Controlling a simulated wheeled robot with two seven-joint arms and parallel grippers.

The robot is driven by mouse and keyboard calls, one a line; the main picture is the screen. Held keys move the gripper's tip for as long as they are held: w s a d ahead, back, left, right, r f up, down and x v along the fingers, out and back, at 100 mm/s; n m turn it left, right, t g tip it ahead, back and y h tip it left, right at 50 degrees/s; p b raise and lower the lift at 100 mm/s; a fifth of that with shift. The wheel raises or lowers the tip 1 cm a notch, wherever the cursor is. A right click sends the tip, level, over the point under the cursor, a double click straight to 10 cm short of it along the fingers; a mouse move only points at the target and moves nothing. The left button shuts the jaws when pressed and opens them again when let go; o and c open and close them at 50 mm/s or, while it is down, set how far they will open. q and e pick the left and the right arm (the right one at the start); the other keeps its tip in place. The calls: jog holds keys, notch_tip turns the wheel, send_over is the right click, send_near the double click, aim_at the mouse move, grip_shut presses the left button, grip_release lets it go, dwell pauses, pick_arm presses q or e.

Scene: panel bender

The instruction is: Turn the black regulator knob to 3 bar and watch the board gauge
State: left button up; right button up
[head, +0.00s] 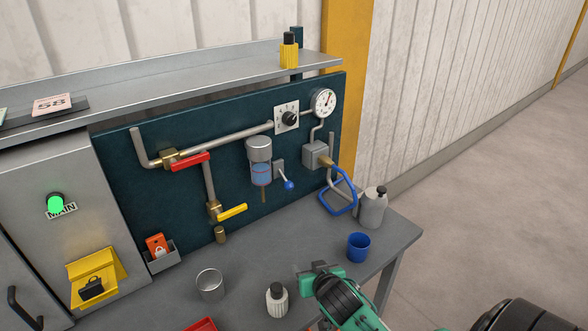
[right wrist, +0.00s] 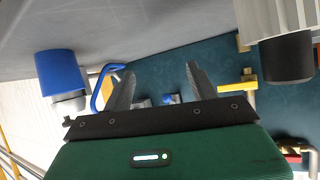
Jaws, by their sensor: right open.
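The black regulator knob (head: 289,118) sits on a white square dial plate on the dark board. The round white board gauge (head: 323,102) is just to its upper right; its needle is too small to read. My right gripper (head: 316,271) is low over the front of the bench, well below and apart from the knob. In the right wrist view its two fingers (right wrist: 160,75) stand apart with nothing between them. I cannot make out the knob or gauge in that view. My left gripper is not in view.
A blue cup (head: 358,247) and a grey bottle (head: 373,207) stand right of my gripper. A white bottle (head: 277,300) and a metal cup (head: 210,284) stand left. The board (head: 235,180) carries red (head: 190,163), yellow (head: 232,213) and blue (head: 289,185) valve handles. A shelf (head: 215,75) overhangs it.

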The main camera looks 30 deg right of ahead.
jog(key=w+d+r+m+t, duration=0.2)
jog(key=w+d+r+t, duration=0.45)
jog(key=w+r, duration=0.45)
jog(key=t+y, duration=0.1)
jog(key=t, duration=0.3)
send_near(292, 122)
jog(key=shift+m, duration=0.3)
jog(key=p+x, duration=0.2)
jog(key=x, duration=0.2)
jog(key=p+x, duration=0.2)
jog(key=x, duration=0.1)
jog(key=shift+w+d+r+p, duration=0.1)
jog(key=shift+w+r+p, duration=0.2)
jog(key=shift+r+p, duration=0.1)
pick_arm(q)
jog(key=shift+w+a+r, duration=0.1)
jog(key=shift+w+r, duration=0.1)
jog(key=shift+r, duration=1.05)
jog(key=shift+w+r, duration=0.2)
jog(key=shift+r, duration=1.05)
pick_arm(e)
jog(key=shift+w+r, duration=0.1)
jog(key=shift+w, duration=0.45)
jog(key=c, duration=1)
